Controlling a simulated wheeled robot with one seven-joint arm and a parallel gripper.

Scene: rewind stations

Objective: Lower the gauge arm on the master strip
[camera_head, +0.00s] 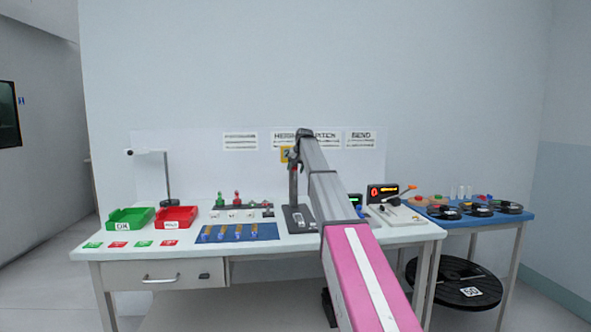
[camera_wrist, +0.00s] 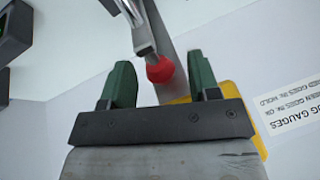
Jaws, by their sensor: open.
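A metal lever with a red ball knob (camera_wrist: 160,70) shows in the wrist view; I take it for the gauge arm. The knob lies between the two green fingers of my gripper (camera_wrist: 163,88), which is open, with a gap on both sides of the knob. In the head view my gripper (camera_head: 291,158) is at the top of the dark gauge stand (camera_head: 293,188), near the back panel. The stand's dark base (camera_head: 299,218) rests on the white bench, with a small light piece on it that may be the master strip. My arm hides part of the stand's right side.
The white bench (camera_head: 110,246) carries a green bin (camera_head: 130,218), a red bin (camera_head: 176,218) and a blue mat (camera_head: 236,233) with several strips. An orange-lit display (camera_head: 383,193) stands right of my arm. A blue table (camera_head: 500,221) with reels stands further right.

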